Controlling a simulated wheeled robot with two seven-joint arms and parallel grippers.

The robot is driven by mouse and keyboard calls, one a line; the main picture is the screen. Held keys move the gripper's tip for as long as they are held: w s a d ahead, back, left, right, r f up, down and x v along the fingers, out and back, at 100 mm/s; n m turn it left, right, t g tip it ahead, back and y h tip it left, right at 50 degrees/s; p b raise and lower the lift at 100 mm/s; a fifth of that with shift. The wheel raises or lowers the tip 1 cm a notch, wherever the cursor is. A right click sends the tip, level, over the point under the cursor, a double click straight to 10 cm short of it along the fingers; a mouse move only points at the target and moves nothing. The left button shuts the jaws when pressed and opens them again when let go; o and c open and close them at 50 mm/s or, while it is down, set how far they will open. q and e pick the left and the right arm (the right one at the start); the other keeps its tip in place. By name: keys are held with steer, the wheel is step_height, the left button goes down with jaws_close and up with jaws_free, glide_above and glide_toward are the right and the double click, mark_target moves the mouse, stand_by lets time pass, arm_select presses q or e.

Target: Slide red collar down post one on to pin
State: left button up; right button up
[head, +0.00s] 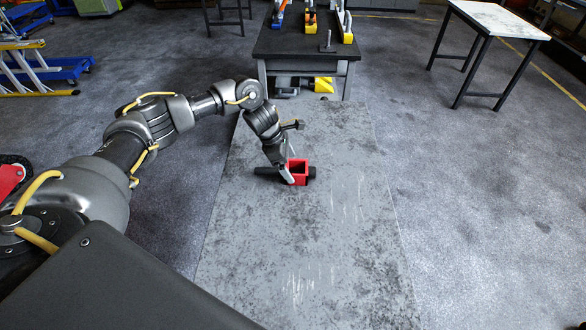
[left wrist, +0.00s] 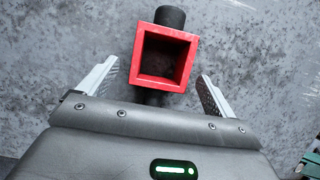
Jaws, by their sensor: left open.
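The red collar (head: 298,166) is a square, hollow red sleeve with dark round stubs on two opposite sides. It is over the worn grey surface in the middle of the head view; whether it rests on it is hard to tell. In the left wrist view the collar (left wrist: 165,35) shows its open square hole. My left gripper (head: 287,172) is at the collar. Its jaws (left wrist: 158,72) are open, with the collar just ahead of and between the tips. Upright posts (head: 346,18) stand on coloured bases on the far dark table; I cannot tell which is post one. My right gripper is not in view.
The dark table (head: 275,45) at the back carries blue, orange and yellow-based pieces and a small upright metal piece (head: 327,42). A white-topped table (head: 500,18) stands at the back right. Blue equipment (head: 60,70) is at the left. The grey surface around the collar is clear.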

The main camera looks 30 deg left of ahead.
arm_select(q)
steer(key=shift+x, duration=0.85)
steer(key=shift+c, duration=0.3)
steer(key=shift+r, duration=0.1)
steer(key=c, duration=1.4)
